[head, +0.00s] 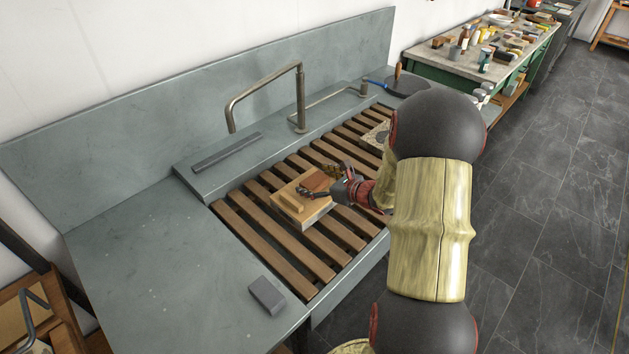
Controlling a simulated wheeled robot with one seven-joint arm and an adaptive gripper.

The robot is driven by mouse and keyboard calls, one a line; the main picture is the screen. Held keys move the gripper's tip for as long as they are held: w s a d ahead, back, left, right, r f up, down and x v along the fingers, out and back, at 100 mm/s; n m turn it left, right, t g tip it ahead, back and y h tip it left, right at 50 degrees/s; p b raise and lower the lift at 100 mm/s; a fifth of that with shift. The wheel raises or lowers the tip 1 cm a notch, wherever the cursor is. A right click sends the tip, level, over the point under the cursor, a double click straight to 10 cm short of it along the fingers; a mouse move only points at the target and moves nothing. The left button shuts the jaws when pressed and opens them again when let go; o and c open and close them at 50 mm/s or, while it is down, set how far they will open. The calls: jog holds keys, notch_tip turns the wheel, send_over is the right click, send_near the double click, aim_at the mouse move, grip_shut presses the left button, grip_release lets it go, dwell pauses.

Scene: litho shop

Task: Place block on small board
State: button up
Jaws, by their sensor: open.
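A small light-wood board (284,205) with a raised strip lies on a pale slab over the slatted wooden rack. A reddish-brown block (316,180) appears to rest on the board's far right part. My gripper (322,184) reaches in from the right, low over the board. Its jaws are open, with one finger near the block's front side and the block close to the fingertips. Whether the fingers touch the block is too small to tell. My gripper hides part of the board's right side.
The slatted rack (272,235) spans the grey sink. A metal faucet (299,95) rises behind it. A grey block (267,295) lies on the bare left counter (150,260). A patterned slab (376,136) sits on the far slats. A cluttered table (420,55) stands at the back right.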

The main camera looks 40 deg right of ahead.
jog(key=p+v, duration=0.3)
jog(key=v, duration=0.8)
jog(key=s+a+r+n+g+y, duration=0.25)
jog(key=a+n, duration=0.35)
jog(key=a, duration=0.3)
jog(key=s+a+r+n+g+y, duration=0.1)
jog(key=a+r+n+g, duration=0.1)
jog(key=a+r+n, duration=0.5)
jog(key=s+a+n+g+y, duration=0.1)
jog(key=s+a+n+g, duration=0.3)
jog(key=a, duration=0.7)
jog(key=s+a+r+n+h, duration=0.2)
jog(key=s+r+n+h, duration=0.4)
jog(key=n, duration=1.1)
jog(key=s+r+t, duration=0.1)
jog(key=s, duration=0.3)
jog(key=shift+s+r, duration=0.25)
jog(key=shift+r, duration=0.1)
jog(key=shift+a, duration=0.1)
